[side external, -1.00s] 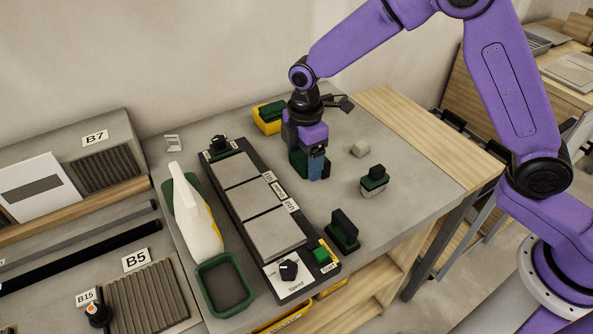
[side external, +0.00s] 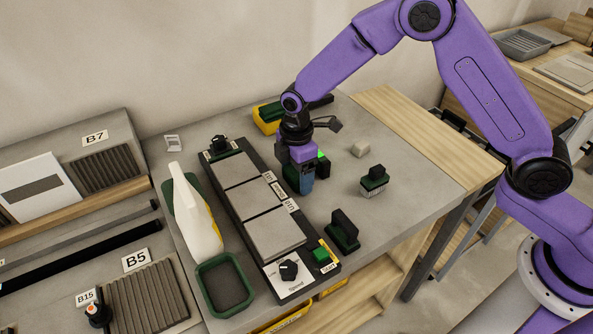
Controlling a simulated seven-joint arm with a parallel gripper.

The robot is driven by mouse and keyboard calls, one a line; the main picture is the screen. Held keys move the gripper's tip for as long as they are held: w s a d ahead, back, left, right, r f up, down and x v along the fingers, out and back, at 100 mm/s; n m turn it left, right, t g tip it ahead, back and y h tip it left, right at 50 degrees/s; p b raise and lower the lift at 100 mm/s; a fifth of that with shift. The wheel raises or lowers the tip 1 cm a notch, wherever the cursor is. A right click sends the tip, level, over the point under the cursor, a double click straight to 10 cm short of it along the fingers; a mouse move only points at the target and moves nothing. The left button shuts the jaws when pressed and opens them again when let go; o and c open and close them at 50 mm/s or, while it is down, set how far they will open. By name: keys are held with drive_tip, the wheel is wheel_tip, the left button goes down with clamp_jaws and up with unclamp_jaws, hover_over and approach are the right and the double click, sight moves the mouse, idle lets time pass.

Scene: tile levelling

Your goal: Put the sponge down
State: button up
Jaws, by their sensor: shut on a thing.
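My gripper (side external: 305,186) points down just right of the tile fixture's far half, its blue fingertips low by the grey tabletop. It is shut on a mostly hidden thing, taken to be the sponge; only dark green parts show around the fingers. I cannot tell whether it touches the table. A dark green block with a bright green top (side external: 322,157) shows just behind the fingers, and I cannot tell whether it is part of what I hold.
A yellow-and-green block (side external: 267,116) is behind my wrist. A white bottle (side external: 196,215) and a green tray (side external: 203,291) are left.

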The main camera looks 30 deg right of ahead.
drive_tip(key=o, duration=1)
drive_tip(key=shift+c, duration=0.2)
wheel_tip(320, 180, up, 12)
drive_tip(key=shift+r, duration=0.15)
drive_tip(key=shift+s, duration=0.1)
drive_tip(key=s+d+r+m, duration=0.1)
drive_tip(key=s+d, duration=0.5)
drive_tip(key=s, duration=0.4)
drive_tip(key=s+d+r+m, duration=0.1)
drive_tip(key=s+d+m, duration=0.1)
drive_tip(key=s+d, duration=0.4)
drive_tip(key=s+d+r+m, duration=0.1)
drive_tip(key=s+d, duration=0.5)
drive_tip(key=s, duration=1)
drive_tip(key=shift+d+r+m, duration=0.15)
drive_tip(key=shift+d+m, duration=0.2)
drive_tip(key=shift+m, duration=0.35)
